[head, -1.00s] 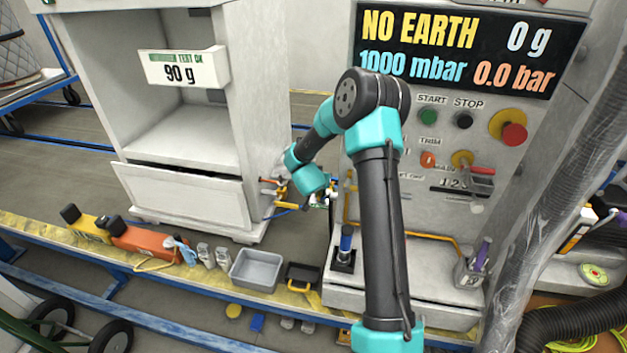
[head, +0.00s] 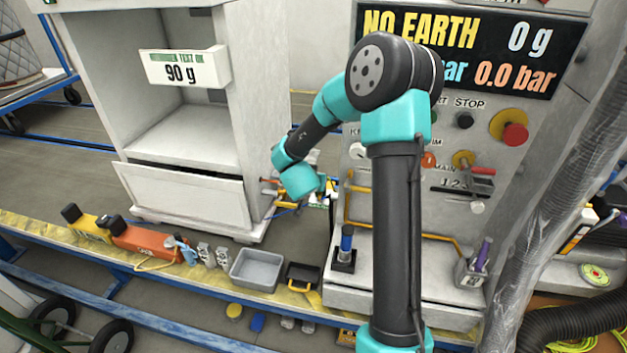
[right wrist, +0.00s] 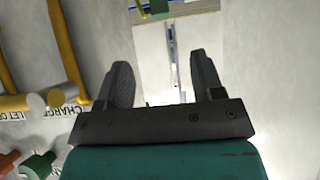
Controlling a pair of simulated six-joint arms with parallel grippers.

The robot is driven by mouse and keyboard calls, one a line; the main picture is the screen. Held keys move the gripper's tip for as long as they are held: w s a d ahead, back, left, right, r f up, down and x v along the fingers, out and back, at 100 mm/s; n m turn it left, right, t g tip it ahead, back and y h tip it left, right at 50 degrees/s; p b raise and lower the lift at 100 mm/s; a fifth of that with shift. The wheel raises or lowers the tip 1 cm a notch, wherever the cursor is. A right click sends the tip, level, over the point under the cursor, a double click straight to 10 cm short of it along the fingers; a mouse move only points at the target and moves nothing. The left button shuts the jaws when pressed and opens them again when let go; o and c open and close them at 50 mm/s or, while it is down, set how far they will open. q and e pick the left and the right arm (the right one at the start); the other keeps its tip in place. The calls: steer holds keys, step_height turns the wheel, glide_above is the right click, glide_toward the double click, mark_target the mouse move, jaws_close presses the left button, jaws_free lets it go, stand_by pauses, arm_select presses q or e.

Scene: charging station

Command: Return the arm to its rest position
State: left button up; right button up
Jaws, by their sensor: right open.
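One arm of mine, teal and dark grey, rises from the bottom of the head view in front of the charging panel (head: 440,215). Its wrist hangs in the gap between the white cabinet (head: 185,200) and the panel. My right gripper shows in the right wrist view (right wrist: 163,85) with its two dark fingers spread apart. Nothing is held between the fingers. In the head view the fingers are too small and covered to make out clearly. My left gripper is in neither view.
A yellow pipe (right wrist: 62,45) runs close on the left in the right wrist view. On the bench are a grey tray (head: 256,268), a blue-handled tool in a black stand (head: 346,245) and an orange tool (head: 150,243). A clear hose (head: 560,200) hangs at the right.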

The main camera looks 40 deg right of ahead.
stand_by(0.7)
steer(key=a+f+n+t+y, duration=0.1)
steer(key=a+f+n+y, duration=0.3)
steer(key=a+f, duration=0.65)
steer(key=s+a+f+n+g+y, duration=0.3)
steer(key=s+a+f, duration=0.4)
steer(key=a, duration=0.3)
steer(key=s+a+f+n+g+y, duration=0.2)
steer(key=s+a+f+y, duration=0.4)
steer(key=a, duration=0.4)
step_height(320, 180, down, 2)
steer(key=shift+s+a+f+n+g, duration=0.25)
steer(key=shift+s+a+n+g, duration=0.2)
steer(key=shift+s, duration=0.4)
